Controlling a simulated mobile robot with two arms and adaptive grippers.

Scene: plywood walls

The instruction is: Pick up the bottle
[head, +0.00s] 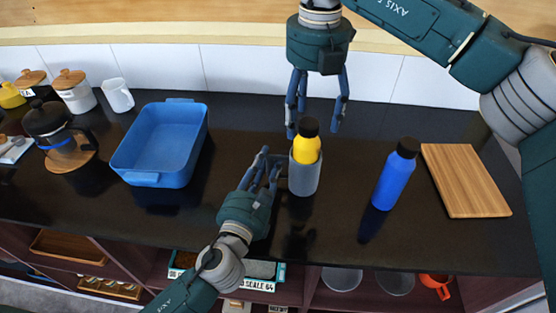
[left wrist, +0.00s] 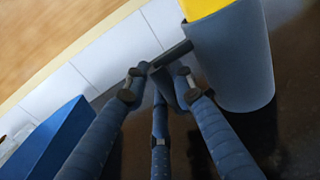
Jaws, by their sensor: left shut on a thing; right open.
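A yellow bottle (head: 306,151) with a black cap stands upright inside a grey mug (head: 303,178) on the dark counter. In the left wrist view the mug (left wrist: 233,60) shows large, with the yellow of the bottle (left wrist: 204,7) at its top. My left gripper (head: 265,168) is at the mug's left side, shut on its handle (left wrist: 172,54). A blue bottle (head: 394,178) with a black cap stands to the right of the mug. My right gripper (head: 317,112) is open, pointing down, with its fingers around or just behind the yellow bottle's cap; the exact depth is unclear.
A blue tray (head: 160,178) stands to the left and a wooden board (head: 466,180) lies to the right. A coffee press (head: 55,130), canisters and a white mug (head: 117,95) are at the far left. Shelves with items are below the counter.

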